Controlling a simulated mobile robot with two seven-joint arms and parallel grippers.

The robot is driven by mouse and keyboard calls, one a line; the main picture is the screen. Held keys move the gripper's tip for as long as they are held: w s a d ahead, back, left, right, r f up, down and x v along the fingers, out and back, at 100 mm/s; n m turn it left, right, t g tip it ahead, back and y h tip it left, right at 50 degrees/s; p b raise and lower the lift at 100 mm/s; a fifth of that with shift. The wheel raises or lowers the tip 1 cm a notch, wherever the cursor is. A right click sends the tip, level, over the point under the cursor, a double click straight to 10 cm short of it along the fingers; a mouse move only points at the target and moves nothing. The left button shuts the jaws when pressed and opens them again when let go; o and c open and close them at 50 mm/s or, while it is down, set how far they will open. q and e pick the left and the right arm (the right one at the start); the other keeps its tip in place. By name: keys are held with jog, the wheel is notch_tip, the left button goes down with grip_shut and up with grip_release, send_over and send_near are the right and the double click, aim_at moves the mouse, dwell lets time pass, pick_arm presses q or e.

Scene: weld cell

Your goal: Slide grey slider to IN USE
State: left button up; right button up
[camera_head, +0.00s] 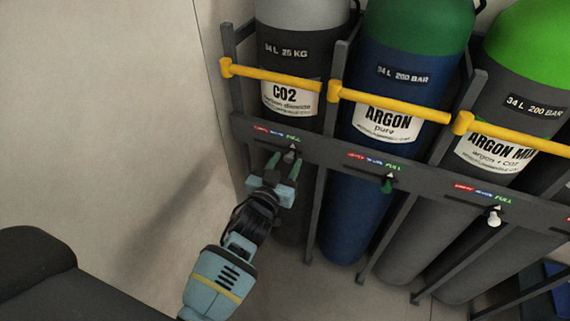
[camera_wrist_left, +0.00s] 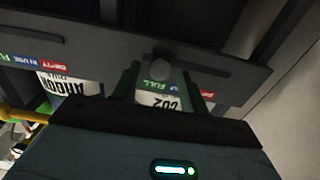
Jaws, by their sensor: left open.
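The grey slider (camera_head: 291,153) is a small knob on the dark rail in front of the CO2 cylinder (camera_head: 300,120). It sits below the green FULL mark, at the right end of the red, blue and green label strip (camera_head: 276,134). My left gripper (camera_head: 285,165) is open, with its green fingertips close to the slider. In the left wrist view the slider (camera_wrist_left: 160,69) shows between the two fingers, beside the FULL mark (camera_wrist_left: 157,84). I cannot tell whether either finger touches it. My right gripper is not in view.
A green slider (camera_head: 387,184) under the pure argon cylinder (camera_head: 362,190) and a white slider (camera_head: 494,215) under the argon mix cylinder (camera_head: 420,235) share the rail (camera_head: 335,152). Yellow bars (camera_head: 390,104) cross the cylinders above. Open floor and bare wall lie left.

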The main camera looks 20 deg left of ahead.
aim_at(277, 145)
pick_arm(q)
jog(key=shift+c, duration=0.3)
grip_shut()
jog(key=shift+w+a+p, duration=0.1)
jog(key=shift+a+p, duration=0.65)
jog(key=shift+a, duration=1.6)
jog(key=shift+o, duration=0.3)
grip_release()
jog(key=shift+d, duration=0.1)
